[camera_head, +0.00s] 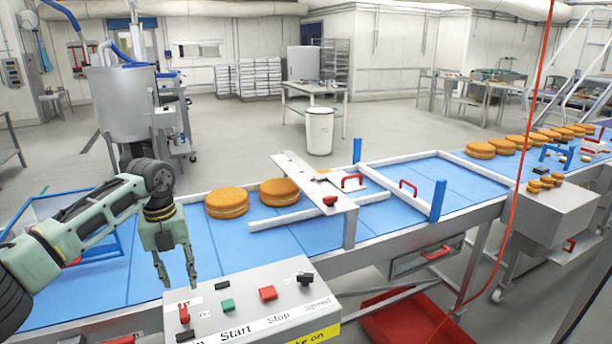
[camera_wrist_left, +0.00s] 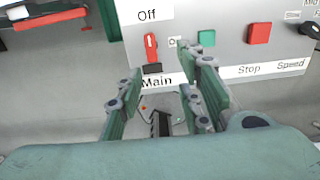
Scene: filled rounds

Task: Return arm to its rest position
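My left arm comes in from the left in the head view. Its gripper (camera_head: 178,282) points down over the near edge of the blue conveyor, just behind and left of the control box (camera_head: 250,300). In the left wrist view the two green fingers of the gripper (camera_wrist_left: 165,95) stand apart with nothing between them. Beyond the fingertips is the box's front with a red main switch (camera_wrist_left: 151,47), which also shows in the head view (camera_head: 184,313). The fingers appear apart from the switch. My right gripper is in neither view.
The box has a green start button (camera_head: 228,305), a red stop button (camera_head: 268,293) and a black speed knob (camera_head: 305,279). Round filled cakes (camera_head: 227,203) lie on the blue belt (camera_head: 270,243). A white guide frame crosses the belt. A red cable (camera_head: 521,160) hangs at right.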

